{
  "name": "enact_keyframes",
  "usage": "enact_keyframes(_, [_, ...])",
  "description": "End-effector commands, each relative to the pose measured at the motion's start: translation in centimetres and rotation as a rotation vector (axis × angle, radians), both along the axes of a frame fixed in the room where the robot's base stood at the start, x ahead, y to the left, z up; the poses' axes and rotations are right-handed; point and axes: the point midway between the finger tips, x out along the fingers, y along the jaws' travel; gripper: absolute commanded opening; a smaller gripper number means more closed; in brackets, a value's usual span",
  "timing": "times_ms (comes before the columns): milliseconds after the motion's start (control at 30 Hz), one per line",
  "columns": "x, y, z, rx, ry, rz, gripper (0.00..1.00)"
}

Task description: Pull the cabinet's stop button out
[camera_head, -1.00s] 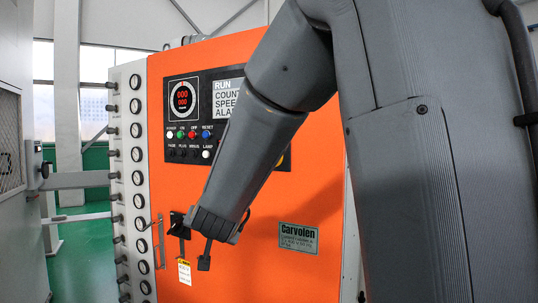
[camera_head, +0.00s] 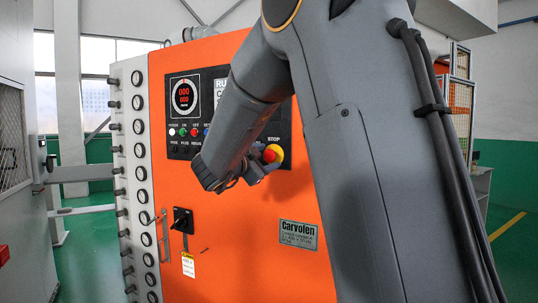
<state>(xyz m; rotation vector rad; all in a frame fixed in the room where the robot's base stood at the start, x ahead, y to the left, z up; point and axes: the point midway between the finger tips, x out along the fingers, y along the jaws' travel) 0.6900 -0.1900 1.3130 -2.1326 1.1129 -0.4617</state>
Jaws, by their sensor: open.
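The stop button (camera_head: 271,154) is a red knob on a yellow round base, under the word STOP at the lower right of the black control panel on the orange cabinet (camera_head: 258,262). My gripper (camera_head: 258,172) is at the panel's lower edge, with a dark finger just below and left of the button. The jaws are open, and nothing shows between them. The forearm hides part of the panel and the gripper. I cannot tell whether a finger touches the button.
A black rotary handle (camera_head: 183,220) with a hanging tag (camera_head: 188,265) sits on the cabinet door, lower left. Coloured lamps and small knobs line the panel. A pale strip of gauges (camera_head: 140,185) stands along the cabinet's left edge.

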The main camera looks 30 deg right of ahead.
Motion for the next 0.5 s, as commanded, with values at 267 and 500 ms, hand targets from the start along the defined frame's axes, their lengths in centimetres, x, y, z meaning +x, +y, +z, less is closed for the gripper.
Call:
enact_keyframes(267, [1.07, -1.55, 0.01, 0.001, 0.0, 0.001, 0.52])
enact_keyframes(500, [1.09, -1.55, -0.02, 0.0, 0.0, 0.001, 0.48])
